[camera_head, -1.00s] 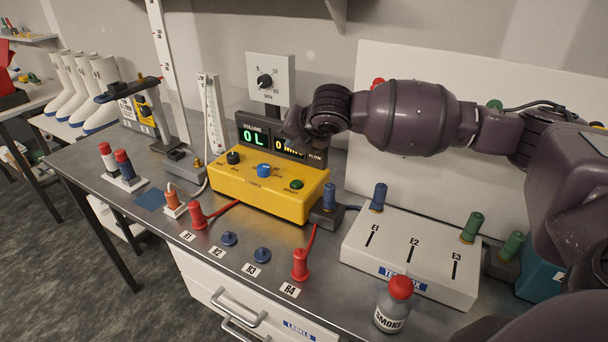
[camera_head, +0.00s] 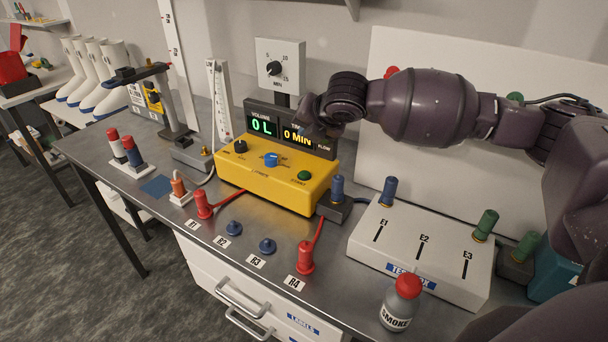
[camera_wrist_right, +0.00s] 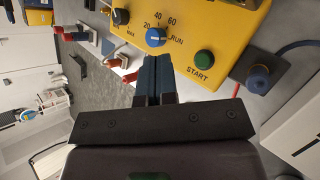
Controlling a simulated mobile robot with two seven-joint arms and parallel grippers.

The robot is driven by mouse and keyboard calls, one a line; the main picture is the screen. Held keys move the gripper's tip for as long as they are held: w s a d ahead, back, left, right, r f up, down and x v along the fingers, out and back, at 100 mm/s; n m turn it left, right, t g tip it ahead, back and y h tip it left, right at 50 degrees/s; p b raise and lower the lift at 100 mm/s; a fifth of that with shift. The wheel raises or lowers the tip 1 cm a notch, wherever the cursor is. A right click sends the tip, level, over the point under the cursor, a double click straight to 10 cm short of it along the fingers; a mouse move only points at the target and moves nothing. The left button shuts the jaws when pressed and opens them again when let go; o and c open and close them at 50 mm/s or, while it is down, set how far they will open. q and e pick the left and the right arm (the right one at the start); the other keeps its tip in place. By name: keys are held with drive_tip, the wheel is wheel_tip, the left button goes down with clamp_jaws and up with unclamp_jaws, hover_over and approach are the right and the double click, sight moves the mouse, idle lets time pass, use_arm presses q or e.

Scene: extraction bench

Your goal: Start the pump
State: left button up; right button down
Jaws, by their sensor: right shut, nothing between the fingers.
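The yellow pump (camera_head: 240,181) stands on the steel bench, and its display (camera_head: 264,127) reads "0 L" and "0 MIN". On its top are a black knob (camera_head: 240,146), a blue knob (camera_head: 271,160) and a green START button (camera_head: 304,175). In the right wrist view the START button (camera_wrist_right: 204,59) is right of the blue knob (camera_wrist_right: 156,37). My right gripper (camera_head: 310,126) is above the pump, in front of the display, partly hiding it. In the wrist view its fingers (camera_wrist_right: 158,62) are together and empty, just below the blue knob in the picture. Contact cannot be told. My left gripper is out of view.
Red plugs (camera_head: 203,204) and (camera_head: 305,257), with tubes, stand along the front. A white test box (camera_head: 424,262) and a smoke bottle (camera_head: 401,303) are to the right. A column (camera_head: 179,70) and a dial panel (camera_head: 279,66) rise behind.

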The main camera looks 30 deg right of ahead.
drive_tip(key=b, duration=0.4)
hover_over(307, 173)
wheel_tip(307, 173, down, 5)
drive_tip(key=shift+r, duration=0.15)
drive_tip(key=shift+f+b, duration=0.7)
drive_tip(key=shift+f, duration=0.4)
drive_tip(key=shift+w+f, duration=0.1)
drive_tip(key=shift+f, duration=0.4)
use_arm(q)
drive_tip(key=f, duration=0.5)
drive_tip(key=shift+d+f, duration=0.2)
use_arm(e)
drive_tip(key=shift+f, duration=0.15)
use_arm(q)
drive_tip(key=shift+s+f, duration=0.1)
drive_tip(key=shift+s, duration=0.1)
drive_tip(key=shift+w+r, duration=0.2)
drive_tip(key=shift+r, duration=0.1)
use_arm(e)
drive_tip(key=shift+f, duration=0.3)
